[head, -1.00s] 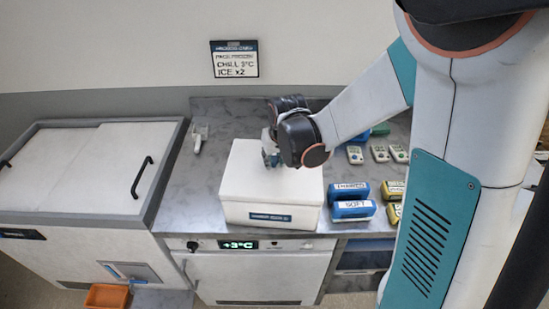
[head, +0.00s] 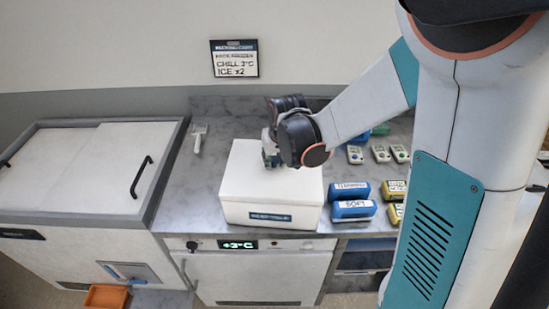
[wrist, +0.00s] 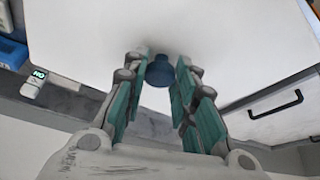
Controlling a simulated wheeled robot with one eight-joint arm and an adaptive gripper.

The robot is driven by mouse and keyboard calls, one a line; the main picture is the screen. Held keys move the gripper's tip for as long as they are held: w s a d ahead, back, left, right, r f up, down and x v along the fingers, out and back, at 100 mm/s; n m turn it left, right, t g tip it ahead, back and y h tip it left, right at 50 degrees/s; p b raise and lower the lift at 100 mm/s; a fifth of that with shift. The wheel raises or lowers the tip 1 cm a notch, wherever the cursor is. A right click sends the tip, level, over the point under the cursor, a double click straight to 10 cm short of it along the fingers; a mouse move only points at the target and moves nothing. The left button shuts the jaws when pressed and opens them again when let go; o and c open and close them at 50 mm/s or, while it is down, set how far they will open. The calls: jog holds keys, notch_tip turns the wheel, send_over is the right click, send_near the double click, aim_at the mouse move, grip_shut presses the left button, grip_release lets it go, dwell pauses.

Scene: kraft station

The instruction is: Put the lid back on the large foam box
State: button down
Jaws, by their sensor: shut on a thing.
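The large foam box (head: 235,212) stands on the metal counter, white with a dark label on its front. Its white lid (head: 245,176) lies over the top, lined up with the walls as far as I can see; the far edge is partly hidden by my arm. In the wrist view, the teal fingers are shut on the lid's dark blue knob (wrist: 159,72), with the white lid (wrist: 95,45) filling the area beyond. I cannot tell whether a thin gap remains under the lid.
Blue packs (head: 353,209) and yellow packs (head: 394,190) stand right of the box, with several small white devices (head: 380,153) behind them. A white scoop (head: 199,138) lies at the back left. A white chest with handles (head: 85,170) adjoins the counter on the left.

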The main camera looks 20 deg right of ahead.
dwell(0.9)
jog(key=c, duration=1.2)
grip_release()
jog(key=shift+o, duration=0.5)
jog(key=o, duration=0.4)
jog(key=shift+c, duration=0.2)
jog(key=shift+r, duration=0.1)
jog(key=shift+r+p, duration=2.25)
jog(key=shift+r, duration=1.2)
jog(key=shift+c, duration=0.3)
